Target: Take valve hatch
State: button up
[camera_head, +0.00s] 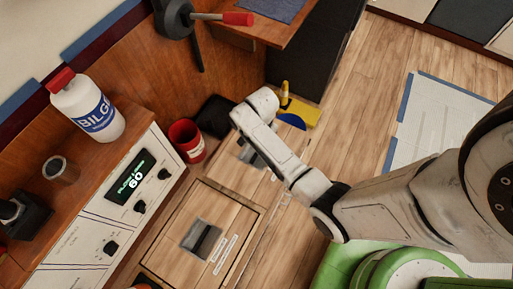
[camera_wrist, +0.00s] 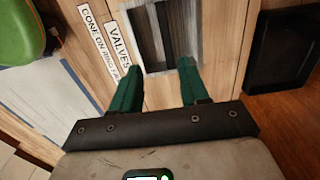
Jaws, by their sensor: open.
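The valve hatch (camera_wrist: 217,80) is a wooden panel with a white "VALVES" label (camera_wrist: 120,45), seen close up in the wrist view. A grey recess with a dark handle bar (camera_wrist: 163,38) is set in it. My gripper (camera_wrist: 160,70) is open, its two green fingers apart, with the recess just beyond the fingertips. Nothing is between the fingers. In the head view the hatch's recess (camera_head: 250,155) shows beside my arm, which covers part of the panel. My fingers cannot be made out there.
A second floor hatch with its own recess (camera_head: 202,240) lies nearer. A red bucket (camera_head: 187,140) and a dark tray (camera_head: 214,116) stand by the cabinet. A yellow and blue item (camera_head: 297,112) lies beyond my arm. A white bottle (camera_head: 87,107) stands on the counter.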

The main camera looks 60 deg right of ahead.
jog(key=f, duration=0.2)
jog(key=w+f+b, duration=0.1)
jog(key=f, duration=0.1)
jog(key=shift+a+f, duration=0.1)
jog(key=shift+a, duration=0.3)
jog(key=shift+w+f+b, duration=0.1)
jog(key=shift+f+b, duration=0.65)
jog(key=shift+f, duration=2.25)
grip_shut()
jog(key=shift+w+r, duration=0.1)
jog(key=shift+r, duration=0.05)
